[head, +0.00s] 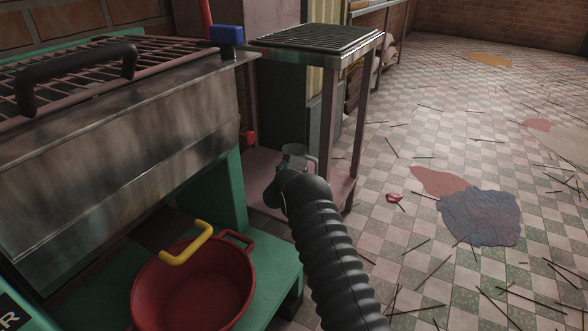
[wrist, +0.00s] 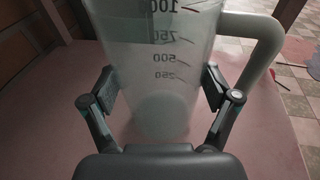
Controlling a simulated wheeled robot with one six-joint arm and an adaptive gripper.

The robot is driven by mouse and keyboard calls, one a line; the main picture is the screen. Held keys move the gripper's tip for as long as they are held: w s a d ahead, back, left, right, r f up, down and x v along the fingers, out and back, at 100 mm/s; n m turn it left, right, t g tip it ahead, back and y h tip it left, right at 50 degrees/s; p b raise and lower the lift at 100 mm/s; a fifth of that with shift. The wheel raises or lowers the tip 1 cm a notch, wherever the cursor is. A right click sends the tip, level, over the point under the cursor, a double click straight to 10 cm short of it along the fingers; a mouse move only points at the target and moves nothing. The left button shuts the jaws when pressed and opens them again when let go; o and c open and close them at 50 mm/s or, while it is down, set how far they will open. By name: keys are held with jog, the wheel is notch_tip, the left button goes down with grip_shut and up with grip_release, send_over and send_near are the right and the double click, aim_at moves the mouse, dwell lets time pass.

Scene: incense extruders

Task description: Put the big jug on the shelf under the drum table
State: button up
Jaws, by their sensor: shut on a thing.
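The big jug (wrist: 155,80) is translucent, with dark volume marks and a handle on its right in the wrist view. It looks upright. My gripper (wrist: 160,92) is shut on it, one finger on each side. In the head view my gripper (head: 290,165) hides most of the jug; only its pale rim (head: 301,152) shows. The drum table (head: 372,45) has a grated top and dark legs. Its low reddish shelf (head: 338,190) lies under the jug, within the table's legs. I cannot tell whether the jug's base touches the shelf.
A metal machine (head: 120,130) with a grated top stands at the left. A red basin (head: 195,285) sits on its green base (head: 278,268), near a yellow handle (head: 187,245). A blue cloth (head: 480,218) and scattered sticks lie on the tiled floor at the right.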

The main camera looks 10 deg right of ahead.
jog(key=o, duration=1)
jog(key=shift+f, duration=0.1)
jog(key=p+v, duration=0.1)
jog(key=v, duration=1.1)
